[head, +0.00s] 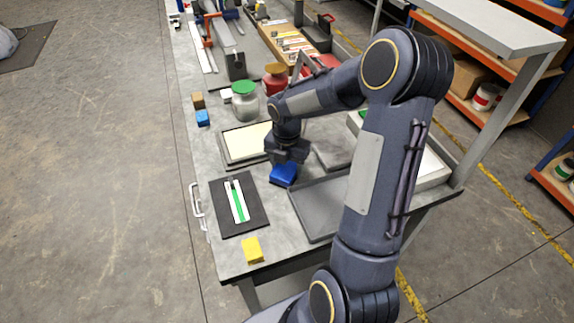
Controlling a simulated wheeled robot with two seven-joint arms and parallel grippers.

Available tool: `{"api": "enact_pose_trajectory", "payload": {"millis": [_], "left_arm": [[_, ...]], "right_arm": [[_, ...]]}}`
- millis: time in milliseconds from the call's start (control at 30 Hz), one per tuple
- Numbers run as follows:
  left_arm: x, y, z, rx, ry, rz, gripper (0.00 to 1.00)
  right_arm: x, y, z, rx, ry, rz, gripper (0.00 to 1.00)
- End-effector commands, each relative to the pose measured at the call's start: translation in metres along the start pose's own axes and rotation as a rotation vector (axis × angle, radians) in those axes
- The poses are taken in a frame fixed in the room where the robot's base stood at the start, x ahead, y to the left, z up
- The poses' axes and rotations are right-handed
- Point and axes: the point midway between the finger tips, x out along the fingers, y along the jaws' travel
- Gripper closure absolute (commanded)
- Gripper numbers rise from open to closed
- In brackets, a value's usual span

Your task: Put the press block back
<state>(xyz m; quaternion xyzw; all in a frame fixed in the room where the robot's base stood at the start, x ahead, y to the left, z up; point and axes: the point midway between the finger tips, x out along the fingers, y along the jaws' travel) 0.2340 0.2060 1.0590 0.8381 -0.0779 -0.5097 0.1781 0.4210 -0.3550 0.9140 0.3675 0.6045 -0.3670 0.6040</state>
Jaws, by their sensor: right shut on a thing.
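My right gripper (287,160) reaches down over the bench and is shut on a blue block (284,174), which looks like the press block. The gripper covers the block's upper part. The block is beside the right front corner of a framed cream panel (247,142). I cannot tell whether it touches the surface below it. A dark mat (256,222) with a white and green strip (237,201) lies in front of it, to the left. My left gripper is not in view.
A yellow block (253,249) stands near the bench's front edge. A grey tray (318,207) lies right of the mat, partly behind my arm. A small blue cube (203,118), a brown cube (198,100) and a green-lidded jar (244,101) stand farther back.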

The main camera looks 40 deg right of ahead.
Motion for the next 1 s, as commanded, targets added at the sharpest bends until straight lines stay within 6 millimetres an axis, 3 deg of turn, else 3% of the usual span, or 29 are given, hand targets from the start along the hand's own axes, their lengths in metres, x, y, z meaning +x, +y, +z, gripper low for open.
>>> {"api": "enact_pose_trajectory", "payload": {"millis": [233,267,433,800,1000], "left_arm": [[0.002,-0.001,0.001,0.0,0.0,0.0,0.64],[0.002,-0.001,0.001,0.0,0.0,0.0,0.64],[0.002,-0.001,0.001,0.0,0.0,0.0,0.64],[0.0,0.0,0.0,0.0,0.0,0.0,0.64],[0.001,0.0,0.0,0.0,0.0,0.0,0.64]], "right_arm": [[0.004,0.0,0.0,0.0,0.0,0.0,0.6],[0.004,0.0,0.0,0.0,0.0,0.0,0.41],[0.003,0.0,0.0,0.0,0.0,0.0,0.2],[-0.005,0.0,0.001,0.001,-0.002,0.002,0.2],[-0.041,0.001,0.001,0.002,-0.005,0.005,0.2]]}}
